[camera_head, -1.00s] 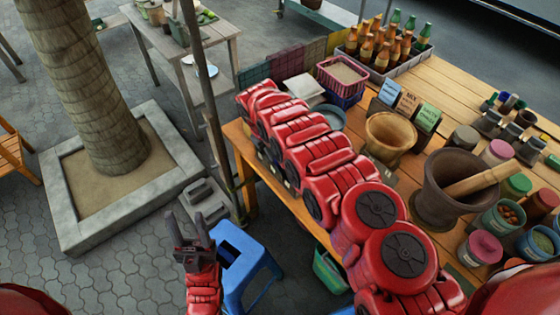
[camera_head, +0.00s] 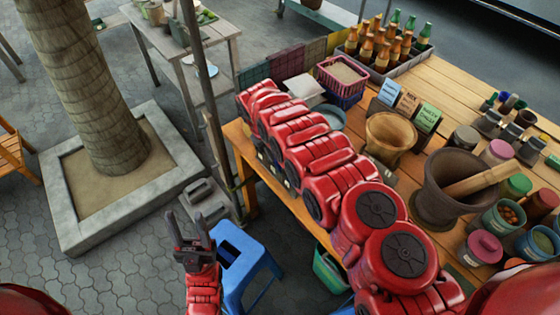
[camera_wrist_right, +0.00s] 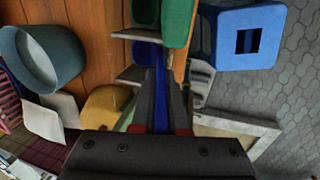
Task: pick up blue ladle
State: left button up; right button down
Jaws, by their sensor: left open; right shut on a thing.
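The blue ladle (camera_wrist_right: 148,55) shows in the right wrist view as a narrow blue strip running down between my fingers. My right gripper (camera_wrist_right: 154,82) is shut on it. In the head view my right arm covers the right gripper and the ladle. My left gripper (camera_head: 186,220) is open and empty, over the paving to the left of the blue stool (camera_head: 250,262).
A tree planter (camera_head: 75,235) stands at left. Paving before it is open.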

jog(key=shift+r, duration=0.2)
jog(key=shift+b+v, duration=0.55)
jog(key=shift+v, duration=0.45)
jog(key=r+b, duration=0.1)
jog(key=r, duration=0.3)
jog(key=shift+w+d+r+b, duration=0.2)
jog(key=shift+w+r+b, duration=0.1)
jog(key=shift+b, duration=0.1)
jog(key=shift+d+p+v, duration=0.2)
jog(key=shift+p+v, duration=0.2)
jog(key=shift+v, duration=0.7)
jog(key=shift+r, duration=0.5)
